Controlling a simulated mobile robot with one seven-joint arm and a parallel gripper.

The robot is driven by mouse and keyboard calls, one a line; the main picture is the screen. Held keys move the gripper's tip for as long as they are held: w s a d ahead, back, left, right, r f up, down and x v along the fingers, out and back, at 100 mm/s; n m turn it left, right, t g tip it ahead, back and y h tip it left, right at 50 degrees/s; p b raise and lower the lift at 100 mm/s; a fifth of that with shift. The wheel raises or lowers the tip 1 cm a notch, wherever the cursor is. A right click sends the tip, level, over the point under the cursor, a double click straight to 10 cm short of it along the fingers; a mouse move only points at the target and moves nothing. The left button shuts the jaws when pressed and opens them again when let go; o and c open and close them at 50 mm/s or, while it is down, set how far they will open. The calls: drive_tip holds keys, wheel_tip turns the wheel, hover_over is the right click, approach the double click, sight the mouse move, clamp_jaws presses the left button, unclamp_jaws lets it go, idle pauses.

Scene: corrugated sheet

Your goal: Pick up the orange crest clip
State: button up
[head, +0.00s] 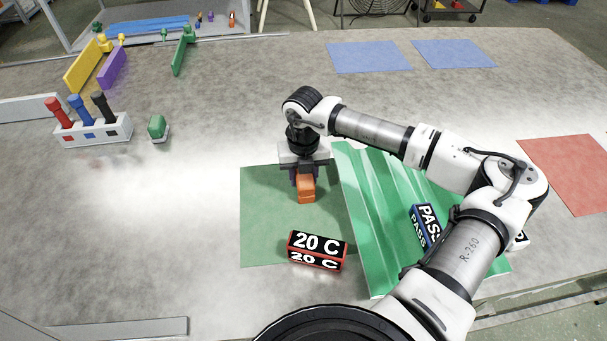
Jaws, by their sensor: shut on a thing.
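The orange crest clip (306,189) is a small orange block-like piece over the green mat (262,225), left of the green corrugated sheet. My gripper (305,172) points down from above and is shut on the clip. The gripper's fingers hide the clip's upper part. I cannot tell whether the clip touches the mat or is held a little above it.
A block marked "20 C" (317,251) lies in front of the clip. The green corrugated sheet (378,215) bears a "PASS" block (426,226). A holder with red, blue and black tools (95,131) and a green piece (158,128) stand left. Blue mats (368,57) lie behind.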

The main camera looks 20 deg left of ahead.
drive_tip(key=shift+r, duration=0.1)
wheel_tip(320, 180, up, 20)
drive_tip(key=b, duration=0.3)
drive_tip(key=shift+b, duration=0.35)
